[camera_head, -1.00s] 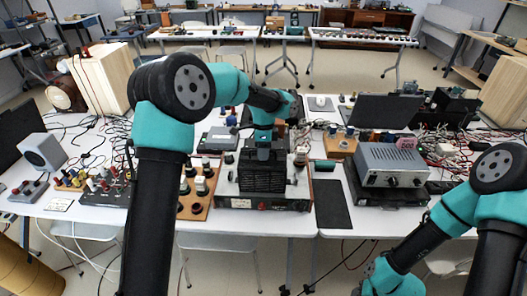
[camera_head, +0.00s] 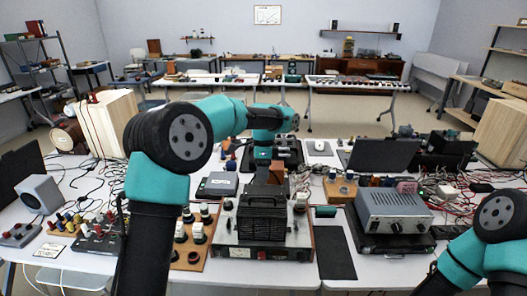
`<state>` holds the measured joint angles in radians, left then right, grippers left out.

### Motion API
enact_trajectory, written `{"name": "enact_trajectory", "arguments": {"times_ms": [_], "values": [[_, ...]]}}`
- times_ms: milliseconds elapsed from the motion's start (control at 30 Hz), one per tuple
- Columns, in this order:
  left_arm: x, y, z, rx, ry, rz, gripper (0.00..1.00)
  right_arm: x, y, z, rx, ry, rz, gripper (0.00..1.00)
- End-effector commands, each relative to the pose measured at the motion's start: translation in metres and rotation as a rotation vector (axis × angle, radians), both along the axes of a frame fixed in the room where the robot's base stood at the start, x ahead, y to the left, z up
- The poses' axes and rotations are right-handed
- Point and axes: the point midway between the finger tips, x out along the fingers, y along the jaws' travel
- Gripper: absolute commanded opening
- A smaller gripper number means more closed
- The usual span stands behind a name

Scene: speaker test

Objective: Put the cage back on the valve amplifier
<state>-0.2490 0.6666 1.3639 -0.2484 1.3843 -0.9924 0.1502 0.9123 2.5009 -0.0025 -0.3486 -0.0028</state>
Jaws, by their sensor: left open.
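The black slatted cage (camera_head: 262,222) sits on top of the valve amplifier (camera_head: 236,252), toward the back of its silver front panel, and looks upright. Whether its lower edge is fully seated all round is hard to tell. My left gripper (camera_head: 264,178) is open, above and behind the cage, and appears apart from it. Its fingertips are small and partly lost against the dark items behind. My right arm shows at the lower right, but its gripper is out of view.
A grey metal unit (camera_head: 394,212) stands right of the amplifier, with a dark mat (camera_head: 335,254) between them. A wooden board with knobs (camera_head: 193,245) lies at the left. Cables and a laptop (camera_head: 384,148) crowd the table behind.

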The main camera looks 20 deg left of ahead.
Motion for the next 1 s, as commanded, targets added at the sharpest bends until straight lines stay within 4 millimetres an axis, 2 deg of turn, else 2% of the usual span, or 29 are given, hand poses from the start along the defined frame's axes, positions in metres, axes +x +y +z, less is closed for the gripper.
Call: {"name": "enact_trajectory", "arguments": {"times_ms": [200,433,833,933,1000], "values": [[0.008,0.001,0.042,-0.001,-0.003,-0.001,0.41,0.0,0.0,0.0,0.0,0.0,0.0,0.43],[0.013,0.003,0.067,-0.001,0.0,-0.001,0.41,0.0,0.0,0.0,0.0,0.0,0.0,0.43],[0.013,0.003,0.07,-0.001,0.0,0.001,0.41,0.0,0.0,0.0,0.0,0.0,0.0,0.43],[0.014,0.005,0.063,0.001,-0.002,0.016,0.41,0.0,0.0,0.0,0.0,0.0,0.0,0.43],[0.015,0.009,0.05,0.001,-0.007,0.044,0.41,0.0,0.0,0.0,0.0,0.0,0.0,0.43]]}}
